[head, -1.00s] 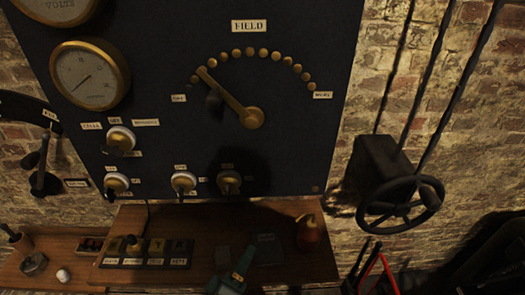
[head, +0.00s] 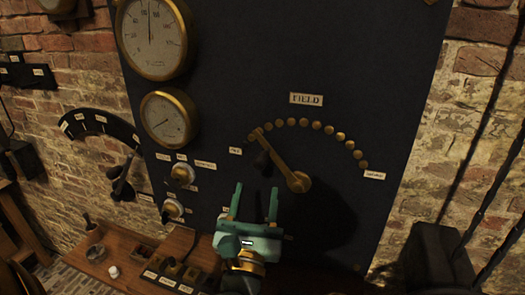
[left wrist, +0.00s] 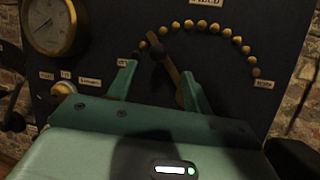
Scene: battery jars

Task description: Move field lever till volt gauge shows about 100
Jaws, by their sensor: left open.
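The field lever (head: 280,162) is a brass arm on the dark panel, under the FIELD label. Its tip lies at the left end of the arc of brass studs, and a dark handle sticks out near that tip. It also shows in the left wrist view (left wrist: 172,68). My green left gripper (head: 255,188) is open and empty, just below the handle in the picture. In the left wrist view its fingers (left wrist: 160,68) stand either side of the handle; contact cannot be told. The large upper volt gauge (head: 150,42) has its needle pointing almost straight up; its figures are too small to read surely.
A smaller brass-rimmed gauge (head: 168,119) hangs below the volt gauge. White-ringed knobs (head: 181,174) sit left of my gripper. Another lever (head: 123,185) is on the brick wall at left. A wooden bench (head: 120,247) runs below the panel. The panel right of the studs is bare.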

